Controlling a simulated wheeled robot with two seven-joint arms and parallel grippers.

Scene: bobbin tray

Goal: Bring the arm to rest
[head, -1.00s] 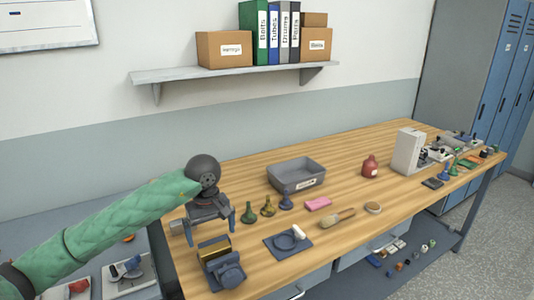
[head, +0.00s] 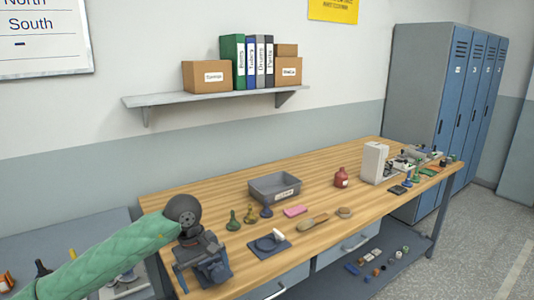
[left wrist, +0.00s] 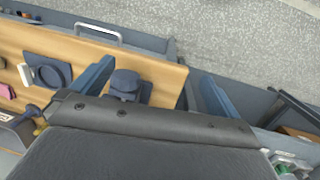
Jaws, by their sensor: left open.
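My left arm, in a green sleeve, comes in from the left in the head view. Its gripper (head: 200,268) is at the near left end of the wooden workbench (head: 330,218). In the left wrist view the two blue fingers stand wide apart, and the gripper (left wrist: 155,82) is open with nothing held. A dark blue-grey object (left wrist: 126,84) shows beyond the jaws, on the bench near its edge. In the head view the gripper partly covers that area; whether it touches the object I cannot tell. My right gripper is not in view.
A grey bin (head: 275,187), green bottle (head: 233,221), pink block (head: 295,211), brush (head: 308,224) and blue mat (head: 281,248) are on the bench. A red bottle (head: 341,178) and white machine (head: 374,163) stand farther right. A drawer handle (left wrist: 97,33) projects from the bench front.

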